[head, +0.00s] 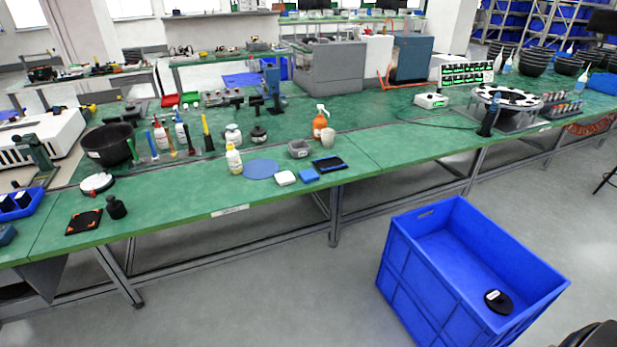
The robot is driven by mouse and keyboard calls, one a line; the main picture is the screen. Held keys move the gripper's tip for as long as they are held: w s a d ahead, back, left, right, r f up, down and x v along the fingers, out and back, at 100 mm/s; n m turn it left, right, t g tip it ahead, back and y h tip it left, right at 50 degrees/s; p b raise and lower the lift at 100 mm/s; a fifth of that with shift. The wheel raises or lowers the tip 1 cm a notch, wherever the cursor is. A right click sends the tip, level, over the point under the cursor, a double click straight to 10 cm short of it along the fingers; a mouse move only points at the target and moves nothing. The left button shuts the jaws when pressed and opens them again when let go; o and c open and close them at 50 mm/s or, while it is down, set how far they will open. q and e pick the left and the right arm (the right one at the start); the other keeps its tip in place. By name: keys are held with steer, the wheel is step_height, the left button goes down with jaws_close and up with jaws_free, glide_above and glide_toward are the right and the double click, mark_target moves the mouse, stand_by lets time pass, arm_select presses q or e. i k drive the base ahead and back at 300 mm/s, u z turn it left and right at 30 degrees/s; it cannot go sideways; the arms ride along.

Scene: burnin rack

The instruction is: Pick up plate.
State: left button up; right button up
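A flat blue round disc (261,168) lies on the green workbench near its front edge, and it looks most like a plate. A small black round disc (498,301) with a white label lies inside the blue crate (398,283) on the floor. I cannot tell for sure which of these is the plate. Neither of my grippers can be made out. A dark shape (590,338) is cut off at the bottom right corner, and I cannot tell what it is.
The floor between bench and crate is clear.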

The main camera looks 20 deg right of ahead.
mark_target(310, 175)
steer(key=k, duration=0.6)
steer(key=z, duration=0.45)
steer(key=i, duration=0.4)
steer(key=z, duration=0.75)
steer(key=i, duration=1.85)
steer(key=u, duration=0.7)
